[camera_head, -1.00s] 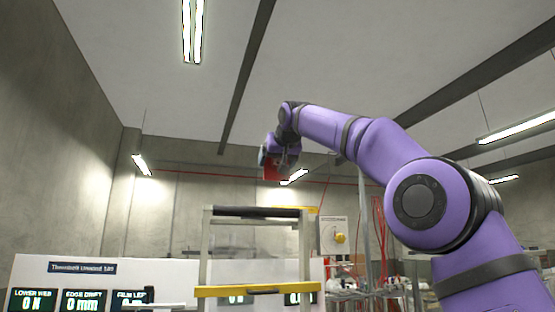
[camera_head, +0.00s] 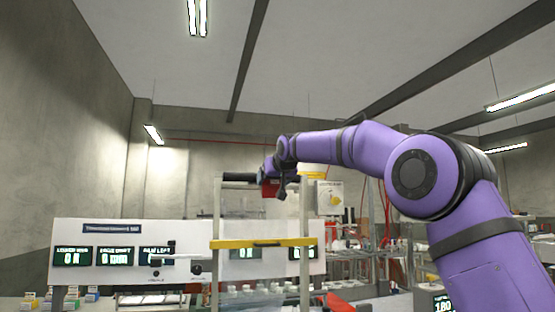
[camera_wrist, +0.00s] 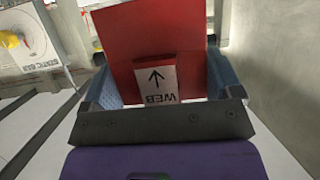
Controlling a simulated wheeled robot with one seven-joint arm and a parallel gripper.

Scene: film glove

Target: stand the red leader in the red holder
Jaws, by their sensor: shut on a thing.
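My gripper (camera_head: 276,180) is high up, beside the upper right part of a grey frame with a yellow crossbar. It is shut on the red leader (camera_head: 268,189), which shows as a small red patch in the head view. In the wrist view the leader (camera_wrist: 135,50) is a flat red piece with a white label reading "WEB" and an arrow. The blue fingers of my gripper (camera_wrist: 163,85) are on either side of it. I cannot identify the red holder in either view.
The grey frame (camera_head: 216,275) has a yellow crossbar (camera_head: 262,243). A white panel with displays (camera_head: 135,230) stands behind it. A box with a yellow knob (camera_head: 329,199) is to the right. A red object (camera_head: 340,302) shows at the bottom edge. Racks and cables crowd the right.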

